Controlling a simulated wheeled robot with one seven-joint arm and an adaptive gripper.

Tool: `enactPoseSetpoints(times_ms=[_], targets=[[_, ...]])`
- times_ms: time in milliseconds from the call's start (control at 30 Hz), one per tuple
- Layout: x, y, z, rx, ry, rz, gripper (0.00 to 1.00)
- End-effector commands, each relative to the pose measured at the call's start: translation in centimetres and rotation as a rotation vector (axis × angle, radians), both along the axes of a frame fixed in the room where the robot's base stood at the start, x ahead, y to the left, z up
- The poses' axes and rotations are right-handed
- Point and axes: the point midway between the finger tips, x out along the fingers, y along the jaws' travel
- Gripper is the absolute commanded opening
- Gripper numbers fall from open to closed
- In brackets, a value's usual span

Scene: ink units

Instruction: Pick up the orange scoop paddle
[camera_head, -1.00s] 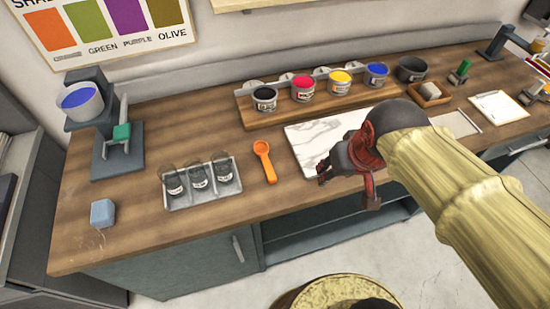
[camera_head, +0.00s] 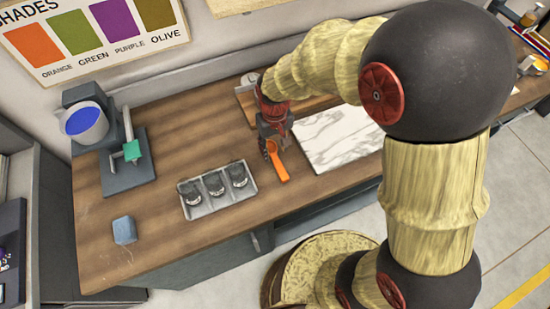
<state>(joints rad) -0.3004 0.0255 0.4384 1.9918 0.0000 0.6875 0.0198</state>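The orange scoop paddle (camera_head: 281,169) lies on the wooden counter, right of the tray of jars and left of the marble slab. Its handle shows and points toward the front edge; its round head is partly hidden by my gripper. My gripper (camera_head: 270,147) is over the head end of the scoop, pointing down. The fingers are small and dark here, and I cannot tell whether they are open or closed on the scoop, or whether they touch it.
A metal tray (camera_head: 246,192) with dark jars stands left of the scoop. A white marble slab (camera_head: 335,140) lies to the right. A blue block (camera_head: 124,230) and a stand with a blue-filled cup (camera_head: 84,123) are further left.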

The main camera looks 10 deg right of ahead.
Motion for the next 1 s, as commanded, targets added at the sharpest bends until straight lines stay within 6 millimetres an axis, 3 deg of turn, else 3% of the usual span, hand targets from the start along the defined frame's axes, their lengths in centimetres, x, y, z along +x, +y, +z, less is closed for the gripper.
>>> enactPoseSetpoints(times_ms=[400, 667, 1000], targets=[[-0.6, -0.2, -4.9, 0.0, 0.001, -0.001, 0.4], [-0.5, -0.2, -5.0, 0.001, -0.002, -0.001, 0.39], [-0.5, -0.2, -5.0, 0.001, -0.002, -0.001, 0.2]])
